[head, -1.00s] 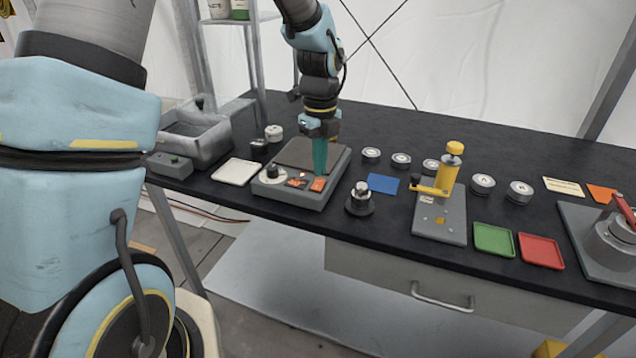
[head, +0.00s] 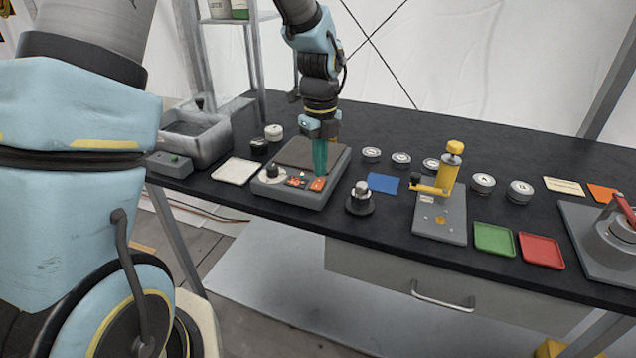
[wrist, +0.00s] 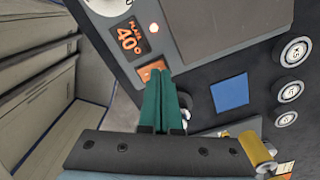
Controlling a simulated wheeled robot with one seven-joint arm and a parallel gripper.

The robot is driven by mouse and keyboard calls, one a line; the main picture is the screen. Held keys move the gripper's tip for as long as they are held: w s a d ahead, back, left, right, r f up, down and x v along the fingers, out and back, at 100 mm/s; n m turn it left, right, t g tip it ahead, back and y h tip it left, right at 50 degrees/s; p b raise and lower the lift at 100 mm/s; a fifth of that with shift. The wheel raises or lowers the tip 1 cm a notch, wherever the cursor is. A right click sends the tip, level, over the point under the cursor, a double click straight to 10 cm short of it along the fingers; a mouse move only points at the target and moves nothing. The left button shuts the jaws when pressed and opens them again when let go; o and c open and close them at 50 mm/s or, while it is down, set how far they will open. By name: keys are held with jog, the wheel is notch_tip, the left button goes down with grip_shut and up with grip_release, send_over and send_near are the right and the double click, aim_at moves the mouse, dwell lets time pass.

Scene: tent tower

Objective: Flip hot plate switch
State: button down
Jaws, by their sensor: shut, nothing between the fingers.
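The hot plate (head: 333,181) is a grey box with a dark top plate, at the left middle of the bench in the head view. Its front panel has a round dial (head: 273,174), a display and an orange switch (head: 317,185).
A black knobbed item (head: 360,199) stands just right of the hot plate, with a blue square (head: 383,183) beyond it. A yellow-handled press (head: 440,215) stands further right. A white tray (head: 236,171) and a grey basin (head: 195,138) are to the left.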

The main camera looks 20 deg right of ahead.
aim_at(317, 180)
jog(key=shift+f+b, duration=0.4)
jog(key=shift+f, duration=0.35)
dwell(0.4)
notch_tip(317, 180, up, 7)
jog(key=p, duration=0.6)
jog(key=shift+r+p, duration=0.1)
jog(key=shift+p, duration=0.2)
jog(key=shift+w+a+n, duration=0.1)
jog(key=shift+a+n, duration=0.2)
jog(key=shift+a, duration=0.05)
jog(key=s+a+r+n+b, duration=0.1)
jog(key=s+a+n, duration=0.1)
jog(key=a+n, duration=1.2)
jog(key=s+a+r+n+t+b, duration=0.1)
jog(key=s+a+r+n, duration=0.1)
jog(key=a+n, duration=1.3)
jog(key=shift+s+a+n+t, duration=0.15)
jog(key=shift+a+n+t, duration=0.15)
jog(key=shift+n, duration=0.7)
